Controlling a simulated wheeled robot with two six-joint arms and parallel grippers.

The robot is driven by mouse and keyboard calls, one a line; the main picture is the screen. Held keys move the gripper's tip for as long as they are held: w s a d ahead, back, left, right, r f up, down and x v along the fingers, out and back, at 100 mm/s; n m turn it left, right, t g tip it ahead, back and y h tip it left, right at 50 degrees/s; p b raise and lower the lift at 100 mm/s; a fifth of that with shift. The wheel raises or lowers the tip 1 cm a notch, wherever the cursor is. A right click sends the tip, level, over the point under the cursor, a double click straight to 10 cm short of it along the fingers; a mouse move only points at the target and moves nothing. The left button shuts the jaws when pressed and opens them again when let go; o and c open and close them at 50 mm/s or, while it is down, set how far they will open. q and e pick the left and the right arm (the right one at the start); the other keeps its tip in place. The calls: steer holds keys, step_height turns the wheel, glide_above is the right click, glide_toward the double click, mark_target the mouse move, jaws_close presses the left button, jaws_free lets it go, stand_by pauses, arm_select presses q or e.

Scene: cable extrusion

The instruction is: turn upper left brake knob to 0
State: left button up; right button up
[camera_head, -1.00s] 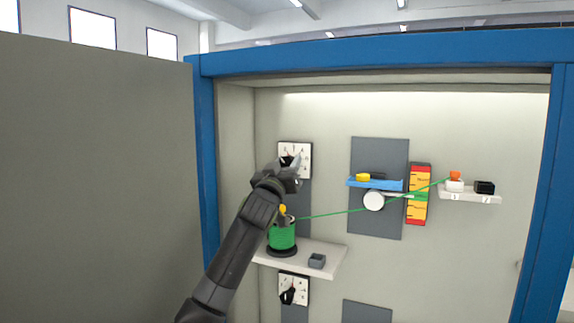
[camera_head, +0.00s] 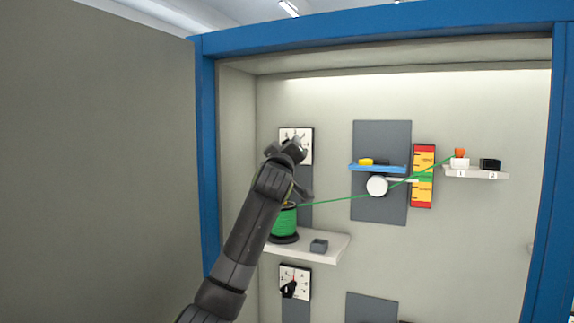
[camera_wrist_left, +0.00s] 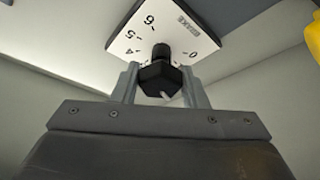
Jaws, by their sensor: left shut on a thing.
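The upper left brake dial (camera_head: 307,152) is a white plate on a grey strip on the cabinet's back wall. My left gripper (camera_head: 291,148) is in front of its lower half and hides the knob there. In the left wrist view, the dial plate (camera_wrist_left: 207,42) shows "BRAKE", 0, 6, 5 and 4. The black brake knob (camera_wrist_left: 160,73) sits between the two fingers of my left gripper, which is shut on it. I cannot tell for sure which number the knob points to. My right gripper is not in view.
A green cable spool (camera_head: 284,221) stands on a shelf (camera_head: 333,246) below, partly behind my arm. A green cable runs right past a white wheel (camera_head: 377,186) and a red-yellow gauge (camera_head: 423,177). A lower brake dial (camera_head: 302,275) is beneath the shelf. Blue frame posts (camera_head: 207,160) border the opening.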

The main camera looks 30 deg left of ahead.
arm_select(q)
steer(key=n+b, duration=0.1)
steer(key=n, duration=0.1)
steer(key=shift+f+n+g+y, duration=0.15)
steer(key=shift+n+g+y, duration=0.15)
steer(key=shift+g+y, duration=0.1)
steer(key=n+g+b, duration=0.1)
steer(key=n+b, duration=0.1)
steer(key=n, duration=0.1)
steer(key=shift+d+y, duration=0.1)
steer(key=shift+y, duration=0.2)
steer(key=n, duration=0.1)
steer(key=n+g, duration=0.1)
steer(key=n, duration=0.1)
steer(key=shift+r+b, duration=0.25)
steer(key=shift+b, duration=0.05)
steer(key=shift+r+n+g, duration=0.15)
steer(key=shift+n+g, duration=0.55)
steer(key=shift+n, duration=0.9)
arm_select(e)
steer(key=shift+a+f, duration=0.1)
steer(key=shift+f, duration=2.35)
